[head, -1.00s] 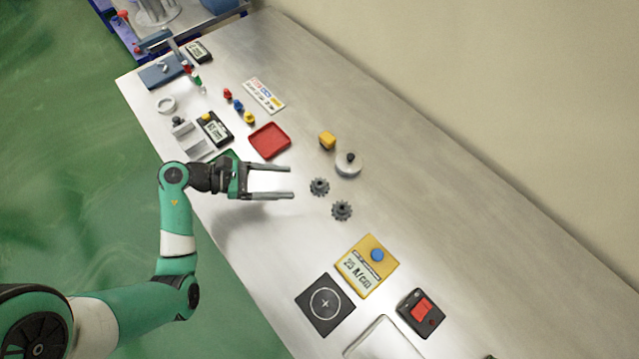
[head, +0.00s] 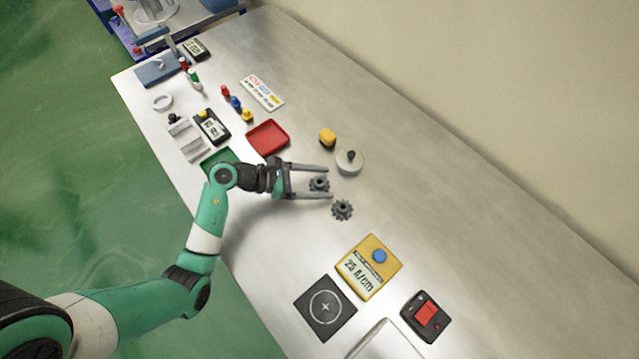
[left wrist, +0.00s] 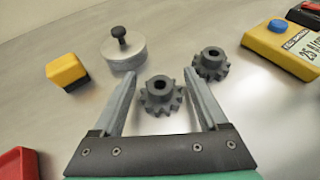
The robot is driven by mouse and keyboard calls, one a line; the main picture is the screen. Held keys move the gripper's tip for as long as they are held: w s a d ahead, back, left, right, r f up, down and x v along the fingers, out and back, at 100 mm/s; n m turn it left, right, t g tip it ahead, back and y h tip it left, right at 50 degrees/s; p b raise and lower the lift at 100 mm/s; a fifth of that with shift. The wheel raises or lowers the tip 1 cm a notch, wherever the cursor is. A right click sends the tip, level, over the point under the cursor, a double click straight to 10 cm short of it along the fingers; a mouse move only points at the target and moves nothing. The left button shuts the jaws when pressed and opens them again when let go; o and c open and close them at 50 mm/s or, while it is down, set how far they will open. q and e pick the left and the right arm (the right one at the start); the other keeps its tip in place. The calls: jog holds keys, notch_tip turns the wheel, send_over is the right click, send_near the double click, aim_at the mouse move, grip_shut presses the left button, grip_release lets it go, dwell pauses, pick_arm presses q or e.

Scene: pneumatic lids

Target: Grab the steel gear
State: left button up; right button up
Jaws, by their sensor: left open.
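Two similar dark grey gears stand on the steel table; I cannot tell by look which one is the steel gear. The nearer gear (head: 319,184) lies between the spread fingers of my left gripper (head: 330,183), toward their tips. In the left wrist view this gear (left wrist: 160,96) sits between the finger ends, with space on both sides. The other gear (head: 342,210) is just outside the fingers; it also shows in the left wrist view (left wrist: 210,64), beyond the right finger. My left gripper is open and holds nothing. My right gripper is not in view.
A round metal weight with a black knob (head: 350,162) and a yellow block (head: 327,138) stand close behind the gears. A red tray (head: 268,138) lies to the left. A yellow meter (head: 368,267) and a black crosshair plate (head: 325,307) lie toward the front.

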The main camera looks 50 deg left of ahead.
aim_at(318, 186)
pick_arm(q)
jog(key=shift+f, duration=0.1)
grip_shut()
dwell(0.3)
jog(key=shift+r, duration=0.4)
jog(key=r+p, duration=0.2)
jog(key=r, duration=0.1)
jog(key=s+r+p, duration=0.1)
jog(key=shift+d+r, duration=0.25)
jog(key=shift+r, duration=0.05)
jog(key=s+d+r+p, duration=0.3)
jog(key=s+d+r, duration=0.3)
jog(key=s, duration=0.5)
jog(key=shift+d+r+p, duration=0.35)
jog(key=shift+r+p, duration=0.05)
jog(key=shift+r, duration=0.55)
